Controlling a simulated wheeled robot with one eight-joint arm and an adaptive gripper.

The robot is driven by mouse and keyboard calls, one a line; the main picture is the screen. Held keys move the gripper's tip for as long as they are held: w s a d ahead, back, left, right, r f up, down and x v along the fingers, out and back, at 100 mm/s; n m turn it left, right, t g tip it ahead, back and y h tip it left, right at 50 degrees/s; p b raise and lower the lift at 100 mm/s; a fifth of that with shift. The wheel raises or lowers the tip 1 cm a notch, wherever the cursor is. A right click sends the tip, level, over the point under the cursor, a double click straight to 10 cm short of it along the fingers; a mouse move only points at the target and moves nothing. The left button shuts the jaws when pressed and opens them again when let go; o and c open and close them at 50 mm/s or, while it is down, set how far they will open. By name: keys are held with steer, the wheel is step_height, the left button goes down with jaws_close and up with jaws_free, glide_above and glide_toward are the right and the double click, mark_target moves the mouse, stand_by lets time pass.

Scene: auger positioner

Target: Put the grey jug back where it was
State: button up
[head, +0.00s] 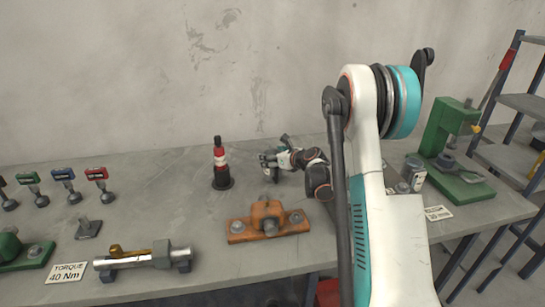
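A grey cylindrical vessel (414,172) with a pale label stands on the right part of the workbench, just right of my arm and left of the green press. It may be the grey jug, but I see no clear handle or spout, and I cannot be sure. My gripper (268,161) is over the back middle of the bench, well to the left of that vessel and just right of the black bottle-shaped object. Its fingers point left. They are small and dark, so I cannot tell whether they are open or shut or hold anything.
The black, red and white bottle-shaped object (221,165) stands close to my gripper. An orange bracket (268,222) sits in front. A green press (457,150) stands right. The back-left bench is clear.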

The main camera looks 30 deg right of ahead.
stand_by(0.3)
steer(key=shift+r, duration=0.25)
steer(key=p+v, duration=0.2)
steer(key=v, duration=1)
steer(key=shift+p, duration=0.3)
